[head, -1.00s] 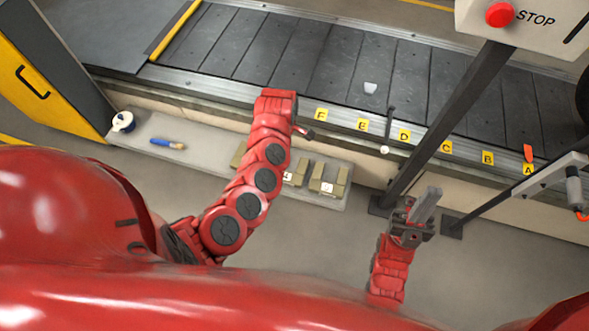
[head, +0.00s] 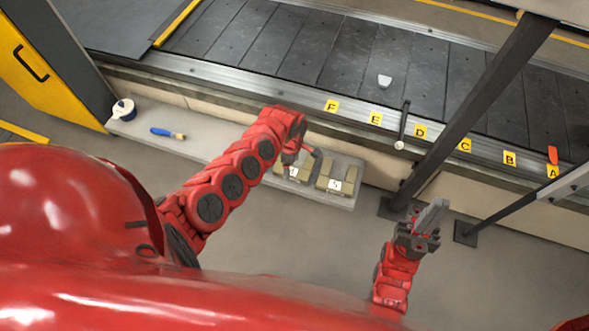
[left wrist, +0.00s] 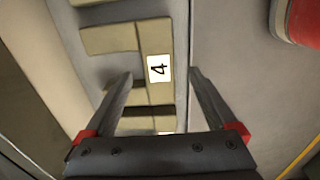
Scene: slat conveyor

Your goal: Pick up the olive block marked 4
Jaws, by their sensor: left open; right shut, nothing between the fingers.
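The olive block marked 4 (left wrist: 158,68) lies on the grey ledge, its white label facing my left wrist camera. In the head view this block (head: 293,173) is partly hidden by my left gripper (head: 302,156). In the left wrist view my left gripper (left wrist: 160,77) is open, its fingertips on either side of the block's width, just short of the label. No contact is visible. My right gripper (head: 431,215) is shut and empty, away from the blocks at the right.
Another olive block with a label (head: 335,182) lies just right of it on the ledge (head: 215,150). A blue-handled brush (head: 167,133) and a white roll (head: 123,109) lie further left. The conveyor (head: 300,48) runs behind, and a dark post (head: 470,105) stands at right.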

